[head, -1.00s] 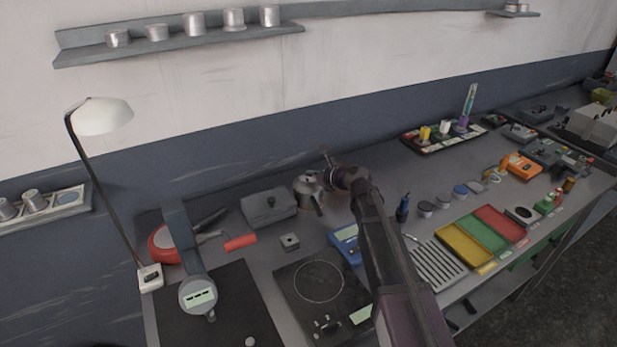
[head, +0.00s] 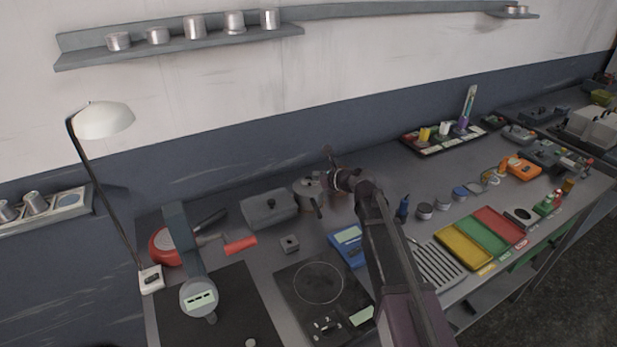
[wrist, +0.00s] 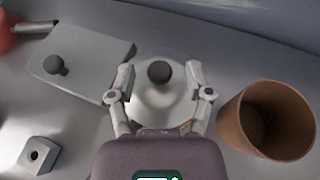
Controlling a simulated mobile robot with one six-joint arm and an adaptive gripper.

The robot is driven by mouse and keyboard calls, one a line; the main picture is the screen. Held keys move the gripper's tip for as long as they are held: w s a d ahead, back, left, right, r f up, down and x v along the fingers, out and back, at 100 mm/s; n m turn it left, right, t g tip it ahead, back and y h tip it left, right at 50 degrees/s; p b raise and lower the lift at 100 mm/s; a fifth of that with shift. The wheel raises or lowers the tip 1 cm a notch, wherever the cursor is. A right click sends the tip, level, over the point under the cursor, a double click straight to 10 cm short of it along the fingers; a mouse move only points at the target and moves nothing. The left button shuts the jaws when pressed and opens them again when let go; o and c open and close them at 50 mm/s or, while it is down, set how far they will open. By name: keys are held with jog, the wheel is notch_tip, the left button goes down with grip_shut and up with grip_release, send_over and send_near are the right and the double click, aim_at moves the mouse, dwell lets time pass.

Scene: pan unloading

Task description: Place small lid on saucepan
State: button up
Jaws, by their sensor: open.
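The small lid (wrist: 160,97) is a pale, shiny disc with a dark round knob, seen between my fingers in the wrist view. My gripper (wrist: 158,80) is open, with one finger on each side of the lid. In the head view my gripper (head: 333,170) is at the right of the small metal saucepan (head: 306,190), whose dark handle points toward the front. The lid appears to lie over the saucepan, but I cannot tell how it is seated. The saucepan's body is hidden in the wrist view.
A brown cup (wrist: 262,122) stands close to the right finger. A grey box with a dark knob (head: 269,208) is close on the left. A small grey block (head: 290,243), a hotplate (head: 318,283) and a blue scale (head: 346,241) lie in front.

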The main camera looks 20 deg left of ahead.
jog(key=p+v, duration=0.3)
jog(key=v, duration=0.7)
jog(key=shift+s+d+r+p, duration=0.15)
jog(key=shift+s+d+p, duration=0.05)
jog(key=shift+p, duration=0.15)
jog(key=shift+r, duration=0.1)
notch_tip(320, 180, up, 9)
jog(key=p, duration=0.9)
jog(key=shift+r+p, duration=0.2)
jog(key=shift+p, duration=0.1)
jog(key=shift+r, duration=0.15)
